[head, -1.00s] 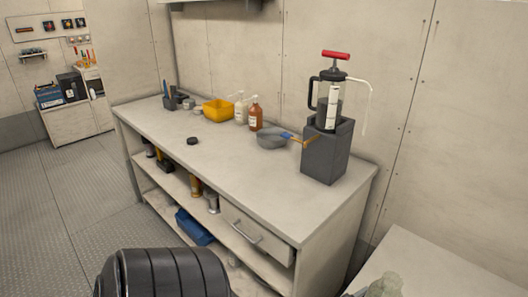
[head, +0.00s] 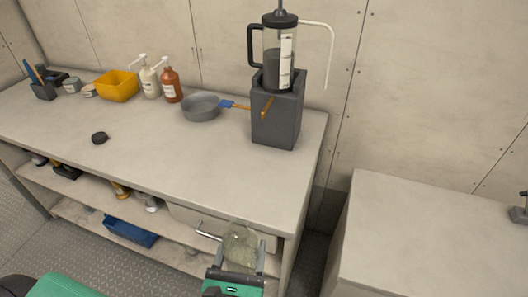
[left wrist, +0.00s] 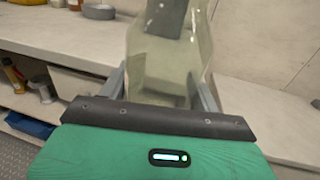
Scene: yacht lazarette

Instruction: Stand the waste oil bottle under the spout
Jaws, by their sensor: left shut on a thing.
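The waste oil bottle (head: 242,240), clear and pale greenish, is between the fingers of my left gripper (head: 240,262), which is shut on it. They are low in front of the workbench's right end. The bottle fills the upper middle of the left wrist view (left wrist: 160,45), looking roughly upright. The pump stands in a dark grey square holder (head: 276,118). My right gripper is not in view.
The workbench (head: 170,160) carries a grey pan (head: 201,108), two pump bottles, a yellow bin (head: 116,86) and a black cap (head: 99,138). A drawer handle (head: 208,231) juts out beside the bottle.

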